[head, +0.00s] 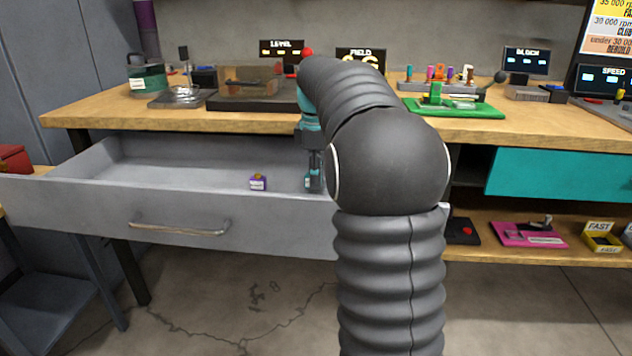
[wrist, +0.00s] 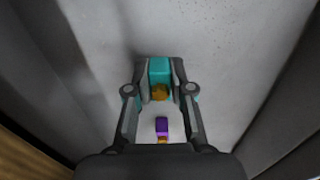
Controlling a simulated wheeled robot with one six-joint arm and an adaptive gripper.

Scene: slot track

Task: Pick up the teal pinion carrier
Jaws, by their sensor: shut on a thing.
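The teal pinion carrier is a small teal block with a brass pinion. It sits between the fingertips of my gripper in the wrist view (wrist: 160,69). My gripper (wrist: 160,80) is shut on it, one finger on each side. In the head view, my gripper (head: 313,182) points down inside the right end of the open grey drawer (head: 180,225), and a little teal shows at its tips. My arm hides part of that area. I cannot tell whether the carrier touches the drawer floor.
The drawer's left part looks clear. The wooden worktop (head: 95,108) above holds several devices. A closed teal drawer (head: 560,180) is at right.

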